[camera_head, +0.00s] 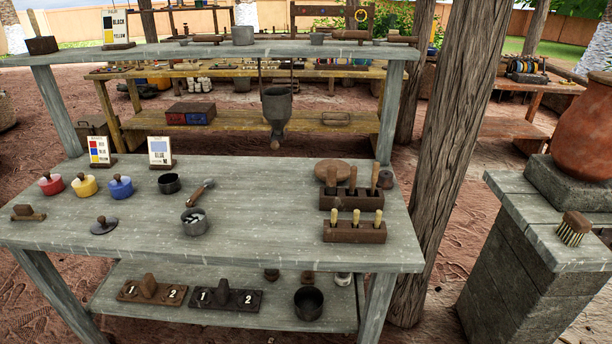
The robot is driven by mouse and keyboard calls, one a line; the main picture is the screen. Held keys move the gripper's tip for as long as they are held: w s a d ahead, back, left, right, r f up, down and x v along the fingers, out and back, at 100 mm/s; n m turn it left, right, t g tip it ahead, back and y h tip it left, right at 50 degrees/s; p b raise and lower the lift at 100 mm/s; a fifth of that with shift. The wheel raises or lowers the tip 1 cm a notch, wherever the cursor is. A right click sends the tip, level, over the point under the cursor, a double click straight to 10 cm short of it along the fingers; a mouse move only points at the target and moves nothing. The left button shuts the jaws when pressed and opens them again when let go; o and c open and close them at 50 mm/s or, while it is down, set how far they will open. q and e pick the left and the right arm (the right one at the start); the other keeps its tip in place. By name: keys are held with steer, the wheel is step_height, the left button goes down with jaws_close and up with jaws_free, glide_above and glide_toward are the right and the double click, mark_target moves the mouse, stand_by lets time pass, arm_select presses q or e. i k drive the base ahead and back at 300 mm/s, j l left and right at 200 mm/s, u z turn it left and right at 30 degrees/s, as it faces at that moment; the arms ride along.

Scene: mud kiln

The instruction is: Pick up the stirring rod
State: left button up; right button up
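I cannot tell for sure which thing is the stirring rod. Several dark wooden rods (331,181) stand upright in the back brown rack (350,202) at the right of the grey table (270,196). Several pale-tipped handles (356,217) stand upright in the front rack (354,235). Their lower ends are hidden inside the racks. A small hammer-like tool (201,192) with a brown handle lies near the table's middle. Neither of my grippers is in view.
A dark cup (169,183) and a grey pot (195,222) with white pieces stand mid-table. A funnel (277,105) hangs behind. A wooden post (450,150) rises at the right. The table's front middle is clear.

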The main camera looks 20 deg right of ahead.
mark_target(376, 170)
steer(key=l+u, duration=0.1)
steer(key=u, duration=0.75)
steer(key=l+u, duration=0.15)
steer(key=u, duration=0.3)
steer(key=k+l, duration=0.15)
steer(key=l, duration=0.15)
steer(key=k+l, duration=0.1)
steer(key=l, duration=0.15)
steer(key=k+l, duration=0.15)
steer(key=l, duration=0.15)
